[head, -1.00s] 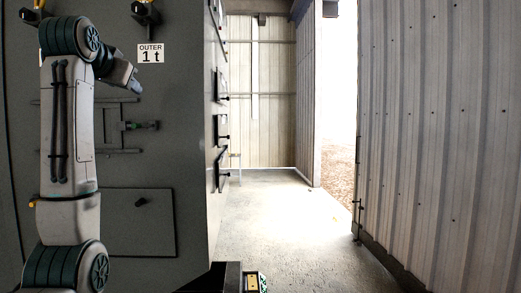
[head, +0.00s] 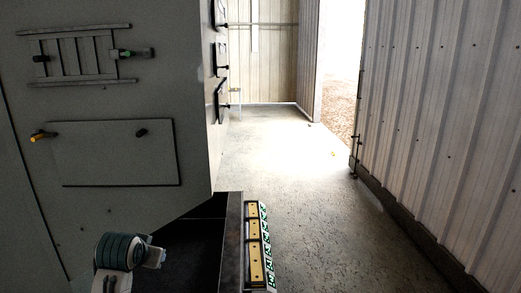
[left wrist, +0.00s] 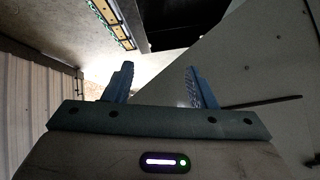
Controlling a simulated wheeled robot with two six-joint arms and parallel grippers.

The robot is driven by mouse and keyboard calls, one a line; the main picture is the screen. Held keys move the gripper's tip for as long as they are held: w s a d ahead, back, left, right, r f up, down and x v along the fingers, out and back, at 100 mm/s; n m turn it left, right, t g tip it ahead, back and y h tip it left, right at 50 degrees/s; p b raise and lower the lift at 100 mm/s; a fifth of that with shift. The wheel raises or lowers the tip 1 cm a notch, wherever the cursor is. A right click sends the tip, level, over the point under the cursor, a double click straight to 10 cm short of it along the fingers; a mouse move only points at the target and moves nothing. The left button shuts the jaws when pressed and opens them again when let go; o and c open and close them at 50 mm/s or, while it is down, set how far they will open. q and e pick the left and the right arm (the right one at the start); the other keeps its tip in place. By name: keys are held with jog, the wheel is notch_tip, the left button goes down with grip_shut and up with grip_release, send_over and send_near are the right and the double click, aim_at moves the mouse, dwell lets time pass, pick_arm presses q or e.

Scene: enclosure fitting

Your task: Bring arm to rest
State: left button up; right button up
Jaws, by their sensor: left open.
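My left arm (head: 120,252) shows at the lower left of the head view, low in front of the grey enclosure (head: 105,215). Its end is partly cut off by the bottom edge, and the fingers cannot be made out there. In the left wrist view my left gripper (left wrist: 160,82) is open, with two blue fingers apart and nothing between them. The enclosure's grey face (left wrist: 260,80) lies beyond the fingers on the right. My right gripper is in neither view.
The enclosure has a flat panel (head: 115,165), a slotted rail frame (head: 80,58) and knobs. A dark ledge (head: 232,225) carries a strip with yellow blocks (head: 253,240). Corrugated wall (head: 440,130) stands at right. Concrete floor (head: 290,165) between is clear, leading towards a bright doorway.

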pick_arm(q)
jog(key=s+d+f+g, duration=0.1)
jog(key=s+f+g, duration=0.2)
jog(key=s+f, duration=1.4)
jog(key=s+d+f+g, duration=0.1)
jog(key=s+f, duration=0.1)
jog(key=s, duration=0.9)
jog(key=s+f+g, duration=0.1)
jog(key=s+f, duration=0.1)
jog(key=s, duration=0.8)
notch_tip(320, 180, down, 28)
jog(key=a+n+g, duration=0.1)
jog(key=a+g, duration=0.1)
jog(key=s+a+f+g, duration=0.1)
jog(key=s+f, duration=1.7)
jog(key=f, duration=0.3)
jog(key=shift+s+a, duration=0.35)
jog(key=shift+a, duration=0.05)
